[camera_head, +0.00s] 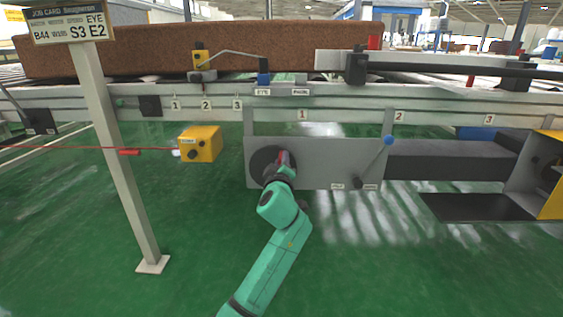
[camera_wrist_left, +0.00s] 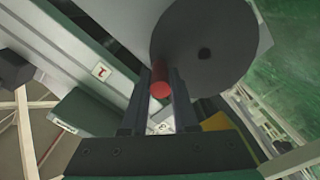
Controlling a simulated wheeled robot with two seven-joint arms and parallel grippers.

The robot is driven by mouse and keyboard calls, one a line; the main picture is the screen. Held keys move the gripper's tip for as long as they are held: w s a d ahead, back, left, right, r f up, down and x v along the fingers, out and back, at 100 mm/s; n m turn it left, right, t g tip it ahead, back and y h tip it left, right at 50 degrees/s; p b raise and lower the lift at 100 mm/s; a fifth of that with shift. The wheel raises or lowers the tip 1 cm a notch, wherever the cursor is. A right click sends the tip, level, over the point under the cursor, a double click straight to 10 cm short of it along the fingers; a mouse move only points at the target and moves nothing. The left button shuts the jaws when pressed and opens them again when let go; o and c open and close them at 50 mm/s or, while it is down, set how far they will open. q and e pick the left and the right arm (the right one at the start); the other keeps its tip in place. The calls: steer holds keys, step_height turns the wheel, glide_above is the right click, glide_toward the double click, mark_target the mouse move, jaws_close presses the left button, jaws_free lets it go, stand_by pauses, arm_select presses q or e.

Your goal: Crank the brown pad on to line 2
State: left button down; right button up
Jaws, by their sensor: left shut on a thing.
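The brown pad (camera_head: 140,50) is a long brown block lying on the conveyor frame across the upper left of the head view. Its right end is near a red block. A grey panel (camera_head: 330,150) below the rail carries a dark round crank wheel (camera_head: 259,163), which also shows in the wrist view (camera_wrist_left: 222,40). My left gripper (camera_head: 283,162) is at this wheel. In the wrist view it is shut on the wheel's red handle (camera_wrist_left: 160,89). The front rail carries number plates 1, 2 (camera_head: 398,117) and 3. My right gripper is not in view.
A job card (camera_head: 70,27) on a post at the left reads S3 E2. A yellow box (camera_head: 200,144) hangs on a red cord. A blue-knobbed lever (camera_head: 388,141) is right of the wheel. More plates 1, 2 (camera_head: 206,104) and 3 sit at the left. Green floor is open in front.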

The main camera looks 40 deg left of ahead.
mark_target(291, 162)
arm_select(q)
steer(key=shift+d+f, duration=0.1)
steer(key=shift+f, duration=0.05)
stand_by(0.6)
steer(key=shift+w+d+f+m, duration=0.35)
steer(key=shift+f+m, duration=0.15)
steer(key=shift+m, duration=0.75)
steer(key=shift+w+d+f+m, duration=0.25)
steer(key=shift+d+f+m, duration=0.25)
steer(key=shift+m, duration=0.8)
steer(key=shift+w+d+f+m, duration=0.3)
steer(key=shift+f+m, duration=0.25)
steer(key=shift+m, duration=0.7)
steer(key=shift+a, duration=0.1)
steer(key=c, duration=0.7)
jaws_free()
steer(key=shift+r, duration=0.1)
